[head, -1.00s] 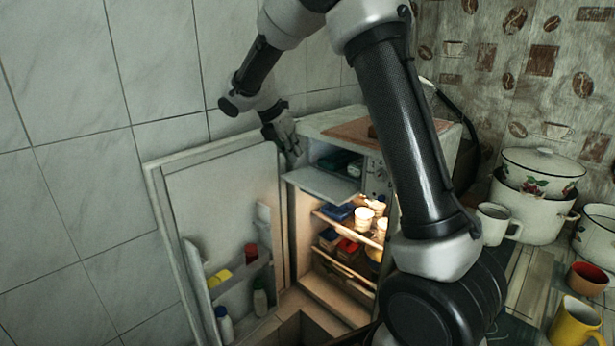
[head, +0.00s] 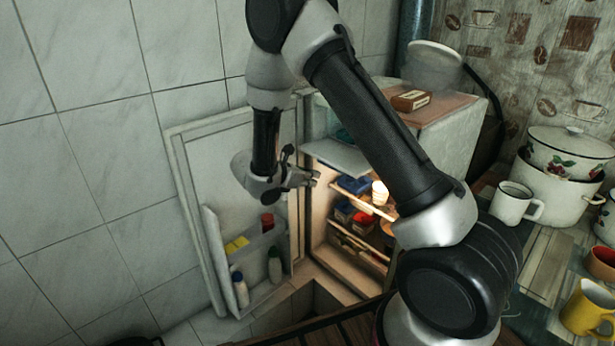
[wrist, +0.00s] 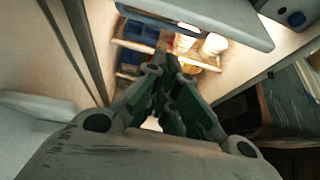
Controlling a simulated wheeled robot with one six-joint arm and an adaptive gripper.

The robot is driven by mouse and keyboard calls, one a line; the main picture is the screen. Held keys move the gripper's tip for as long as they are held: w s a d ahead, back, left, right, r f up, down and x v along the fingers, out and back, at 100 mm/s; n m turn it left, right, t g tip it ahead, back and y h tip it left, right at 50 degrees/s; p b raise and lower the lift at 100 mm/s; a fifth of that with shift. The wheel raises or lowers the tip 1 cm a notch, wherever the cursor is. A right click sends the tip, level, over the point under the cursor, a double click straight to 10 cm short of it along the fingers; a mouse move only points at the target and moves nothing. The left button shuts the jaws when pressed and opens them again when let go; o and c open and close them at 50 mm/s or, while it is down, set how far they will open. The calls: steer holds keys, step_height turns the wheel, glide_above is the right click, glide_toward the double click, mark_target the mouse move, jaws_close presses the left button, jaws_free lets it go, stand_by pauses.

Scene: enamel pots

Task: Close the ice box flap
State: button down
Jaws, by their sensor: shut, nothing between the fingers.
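The ice box flap (head: 335,157) is a pale panel at the top of the open fridge. It stands folded out, roughly level, below the ice box opening. In the wrist view the flap (wrist: 205,18) crosses the top of the picture as a grey-blue slab. My gripper (head: 315,178) is shut and empty, in front of the fridge opening and a little lower than the flap's front edge. In the wrist view my gripper (wrist: 165,72) points into the fridge, with the flap beyond and above its fingertips. I see no contact. My arm hides part of the ice box.
The fridge door (head: 235,165) stands wide open at left, with bottles in its rack. Lit shelves (head: 360,205) hold blue boxes and pale cups. A brown box (head: 411,100) lies on the fridge top. Pots and mugs stand on the right counter.

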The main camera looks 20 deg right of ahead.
mark_target(339, 160)
steer(key=shift+w+d+r, duration=0.2)
steer(key=shift+w+d, duration=0.15)
steer(key=shift+d, duration=0.5)
steer(key=shift+w+d+r, duration=0.25)
steer(key=shift+w+d, duration=0.1)
steer(key=shift+d, duration=0.55)
steer(key=shift+w+d+r, duration=0.2)
steer(key=shift+w+d, duration=0.15)
steer(key=shift+d, duration=0.5)
steer(key=shift+r, duration=0.2)
